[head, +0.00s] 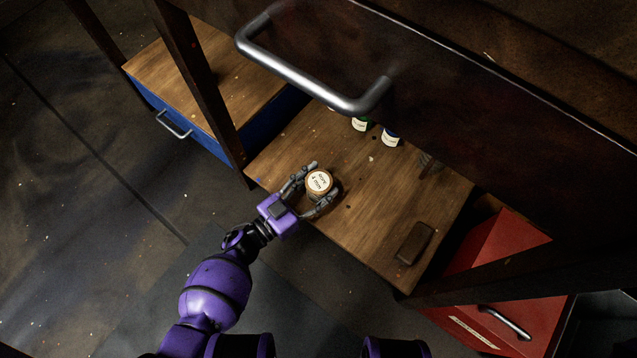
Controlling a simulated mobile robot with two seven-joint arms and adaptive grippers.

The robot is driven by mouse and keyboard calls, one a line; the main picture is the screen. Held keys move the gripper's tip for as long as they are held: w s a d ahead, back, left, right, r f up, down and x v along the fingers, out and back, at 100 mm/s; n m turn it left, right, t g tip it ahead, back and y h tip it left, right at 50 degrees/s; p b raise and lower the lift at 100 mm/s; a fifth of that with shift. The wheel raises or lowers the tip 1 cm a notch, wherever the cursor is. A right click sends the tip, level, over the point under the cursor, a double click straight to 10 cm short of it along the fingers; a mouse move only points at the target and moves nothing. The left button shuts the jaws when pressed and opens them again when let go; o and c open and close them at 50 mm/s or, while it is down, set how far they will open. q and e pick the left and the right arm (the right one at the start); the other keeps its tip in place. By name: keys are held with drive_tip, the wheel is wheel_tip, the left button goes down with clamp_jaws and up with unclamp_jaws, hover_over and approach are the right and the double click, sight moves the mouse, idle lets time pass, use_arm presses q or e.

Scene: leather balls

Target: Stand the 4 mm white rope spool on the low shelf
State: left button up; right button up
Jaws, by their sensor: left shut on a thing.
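The rope spool (319,182) shows as a small round thing with a pale, lettered top label. It is upright, over the low wooden shelf (362,222) near its front left edge. My left gripper (318,189) reaches in from the lower left and is shut on the spool, one finger on each side of it. Whether the spool's base touches the shelf is hidden from this high angle. My right gripper is not in view.
A dark block (414,243) lies at front right. A drawer front with a metal handle (310,84) overhangs the shelf. A red drawer unit (495,275) stands right.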

use_arm(q)
drive_tip(key=o, duration=1.3)
drive_tip(key=shift+o, duration=0.2)
drive_tip(key=shift+r, duration=0.1)
drive_tip(key=p+v, duration=0.3)
drive_tip(key=v, duration=0.9)
drive_tip(key=shift+p, duration=0.35)
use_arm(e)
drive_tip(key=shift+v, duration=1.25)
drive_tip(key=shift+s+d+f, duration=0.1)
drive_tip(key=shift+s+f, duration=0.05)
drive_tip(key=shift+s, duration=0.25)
